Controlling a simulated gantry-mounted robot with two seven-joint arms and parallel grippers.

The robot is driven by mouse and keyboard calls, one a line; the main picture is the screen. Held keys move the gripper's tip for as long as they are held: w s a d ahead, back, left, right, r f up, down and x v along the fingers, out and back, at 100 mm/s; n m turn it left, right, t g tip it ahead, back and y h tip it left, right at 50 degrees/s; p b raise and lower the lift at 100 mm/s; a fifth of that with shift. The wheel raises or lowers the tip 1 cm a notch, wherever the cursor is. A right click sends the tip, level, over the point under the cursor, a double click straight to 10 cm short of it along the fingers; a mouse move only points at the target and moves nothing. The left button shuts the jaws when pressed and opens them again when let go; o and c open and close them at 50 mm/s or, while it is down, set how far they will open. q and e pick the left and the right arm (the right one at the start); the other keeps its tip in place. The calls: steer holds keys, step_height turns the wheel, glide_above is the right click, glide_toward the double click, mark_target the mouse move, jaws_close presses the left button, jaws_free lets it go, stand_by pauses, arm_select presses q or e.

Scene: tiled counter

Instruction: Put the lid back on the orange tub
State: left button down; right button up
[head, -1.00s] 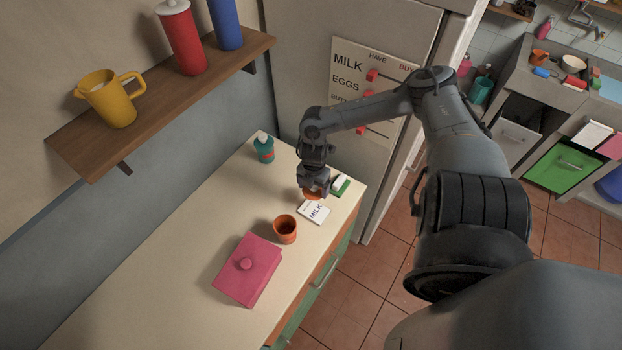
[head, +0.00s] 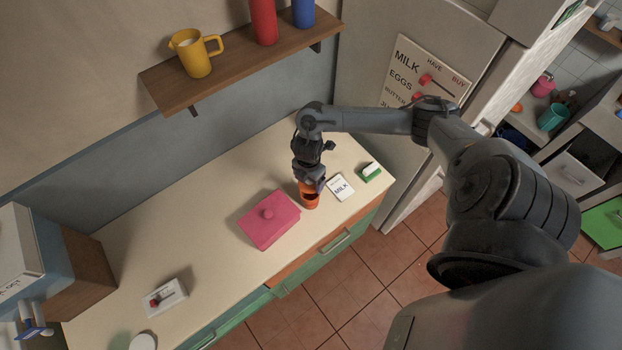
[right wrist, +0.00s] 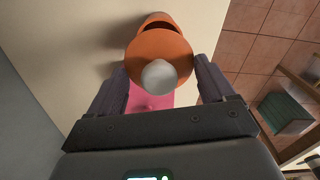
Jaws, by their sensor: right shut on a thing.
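The orange tub (head: 310,203) stands on the counter between the pink box and the milk card. Part of its dark opening shows. My right gripper (head: 309,184) is just above the tub at its far side. In the right wrist view the right gripper (right wrist: 160,68) is shut on the orange lid (right wrist: 176,50), which has a pale knob (right wrist: 158,77). The lid overlaps the tub (right wrist: 158,18) in that view, and a dark strip of opening shows past its edge, so it is not seated. Whether lid and rim touch is unclear. My left gripper is not in view.
A pink lidded box (head: 268,222) stands close left of the tub. A white milk card (head: 341,188) and a green-and-white item (head: 370,172) lie to the right. A small switch box (head: 165,298) sits farther left. The wall shelf (head: 230,68) overhangs the back.

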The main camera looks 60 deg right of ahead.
mark_target(309, 185)
steer(key=shift+f+b, duration=1.75)
steer(key=shift+f, duration=0.15)
steer(key=shift+f+b, duration=0.5)
steer(key=shift+f, duration=0.35)
steer(key=shift+p, duration=0.5)
steer(key=shift+f, duration=0.15)
steer(key=shift+p, duration=0.3)
stand_by(0.6)
stand_by(0.4)
